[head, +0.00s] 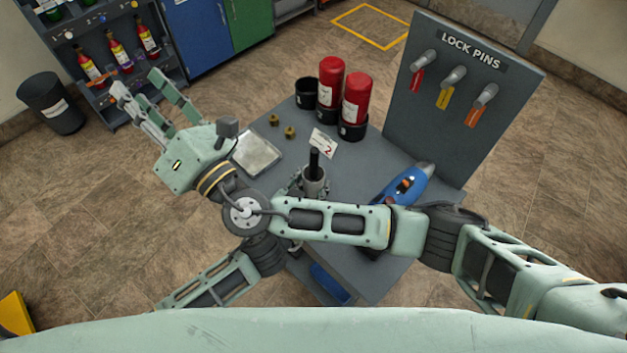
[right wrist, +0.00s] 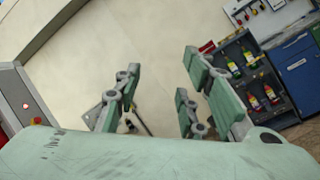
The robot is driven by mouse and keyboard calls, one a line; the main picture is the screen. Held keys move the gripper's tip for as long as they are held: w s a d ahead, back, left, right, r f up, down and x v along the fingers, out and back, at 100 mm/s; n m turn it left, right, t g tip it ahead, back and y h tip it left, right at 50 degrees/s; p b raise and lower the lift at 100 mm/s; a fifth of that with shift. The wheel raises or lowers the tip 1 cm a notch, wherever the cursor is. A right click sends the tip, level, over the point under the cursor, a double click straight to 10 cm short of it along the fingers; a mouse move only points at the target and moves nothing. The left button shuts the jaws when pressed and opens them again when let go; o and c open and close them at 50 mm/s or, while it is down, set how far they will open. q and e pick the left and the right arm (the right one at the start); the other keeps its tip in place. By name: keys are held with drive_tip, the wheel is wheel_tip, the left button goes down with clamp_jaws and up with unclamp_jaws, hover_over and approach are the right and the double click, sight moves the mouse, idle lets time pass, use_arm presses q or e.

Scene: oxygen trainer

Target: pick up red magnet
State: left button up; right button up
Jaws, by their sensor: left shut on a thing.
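No red magnet can be clearly made out. A blue rounded device (head: 405,186) with a small orange-red and dark part lies on the grey table, partly behind my right arm. My left gripper (head: 314,184) is mostly hidden behind my right arm. It is shut around a grey cylinder with a dark upright rod (head: 314,162), near the table's middle. My right gripper (head: 140,90) is open and empty, out past the table's left side. Its spread fingers also show in the right wrist view (right wrist: 160,100), with nothing between them.
Two red cylinders (head: 331,78) stand in black cups beside an empty black cup (head: 306,92). Two brass pieces (head: 290,132), a silver plate (head: 258,152) and a card marked 2 (head: 323,143) lie nearby. A LOCK PINS panel (head: 470,110) rises at right. A bottle shelf (head: 110,60) stands at left.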

drive_tip(key=w+d+f+m+t+h, duration=0.2)
drive_tip(key=d+m+t+h, duration=0.25)
drive_tip(key=h, duration=0.25)
drive_tip(key=g+h, duration=0.6)
drive_tip(key=h, duration=0.9)
approach(313, 158)
drive_tip(key=shift+m, duration=0.45)
drive_tip(key=x, duration=1.1)
drive_tip(key=shift+w+f, duration=0.1)
drive_tip(key=shift+f, duration=0.05)
drive_tip(key=shift+c, duration=0.2)
clamp_jaws()
